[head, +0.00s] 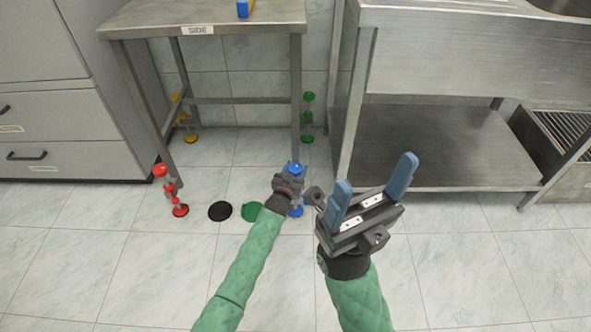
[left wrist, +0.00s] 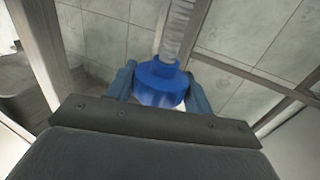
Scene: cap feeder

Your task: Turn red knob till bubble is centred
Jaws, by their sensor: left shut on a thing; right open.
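The red knob (head: 168,187) is on the red leg foot at the table's front left, with no gripper near it. My left gripper (head: 292,183) is at the blue leg foot at the front right. In the left wrist view its fingers are shut on a blue knob (left wrist: 160,84) below a threaded rod (left wrist: 177,30). My right gripper (head: 374,190) is open and empty, raised in front of the shelf unit. A small blue and yellow block (head: 244,8), possibly the level, is on the tabletop, cut by the frame's top edge; no bubble can be made out.
The steel table (head: 205,15) has a "SIDE" label on its front edge. Yellow (head: 190,138) and green (head: 308,138) feet stand at its back legs. Black (head: 220,211) and green (head: 252,210) discs lie on the floor. Drawers stand left, a steel shelf unit (head: 425,145) right.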

